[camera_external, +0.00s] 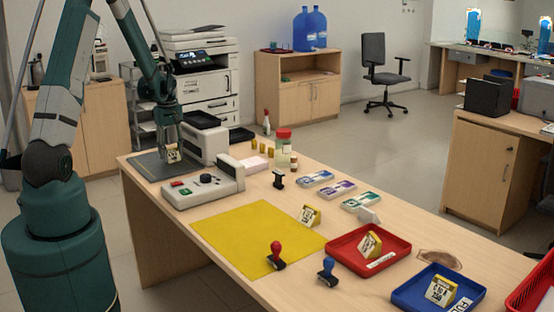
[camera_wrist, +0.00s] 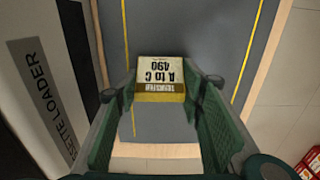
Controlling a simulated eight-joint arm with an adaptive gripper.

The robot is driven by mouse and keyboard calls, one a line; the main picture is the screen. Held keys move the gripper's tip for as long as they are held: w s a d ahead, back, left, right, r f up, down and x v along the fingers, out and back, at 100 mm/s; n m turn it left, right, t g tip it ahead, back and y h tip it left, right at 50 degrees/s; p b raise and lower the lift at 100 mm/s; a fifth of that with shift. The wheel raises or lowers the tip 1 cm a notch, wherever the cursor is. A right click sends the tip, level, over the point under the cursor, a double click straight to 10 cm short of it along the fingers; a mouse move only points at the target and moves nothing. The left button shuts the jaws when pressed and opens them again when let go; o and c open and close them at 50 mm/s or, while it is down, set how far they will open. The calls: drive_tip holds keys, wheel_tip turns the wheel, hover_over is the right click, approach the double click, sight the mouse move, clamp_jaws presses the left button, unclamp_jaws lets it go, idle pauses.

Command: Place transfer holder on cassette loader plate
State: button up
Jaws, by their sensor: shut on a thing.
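The transfer holder (camera_wrist: 161,70) is a small yellow and white block with black print reading "A to C 490". My gripper (camera_wrist: 160,92) is shut on it, with one green finger on each side. In the external view my gripper (camera_external: 172,151) holds the holder (camera_external: 173,156) over the dark grey cassette loader plate (camera_external: 150,168) at the table's far left corner. The plate (camera_wrist: 190,35) has yellow lines and fills the background in the wrist view. I cannot tell whether the holder touches it. The fingers hide part of the holder's sides.
The white loader machine (camera_external: 208,143) stands right beside the plate, and a control box (camera_external: 202,188) is in front of it. Similar yellow holders stand on the table (camera_external: 309,215), in the red tray (camera_external: 370,244) and in the blue tray (camera_external: 440,289). A yellow mat (camera_external: 250,238) lies mid-table.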

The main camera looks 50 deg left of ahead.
sight(172, 151)
drive_tip(key=shift+f, duration=0.2)
drive_tip(key=o, duration=0.5)
drive_tip(key=shift+c, duration=0.2)
drive_tip(key=o, duration=0.4)
drive_tip(key=shift+r, duration=0.1)
wheel_tip(172, 151, up, 12)
drive_tip(key=shift+r+p, duration=0.1)
drive_tip(key=shift+p, duration=0.95)
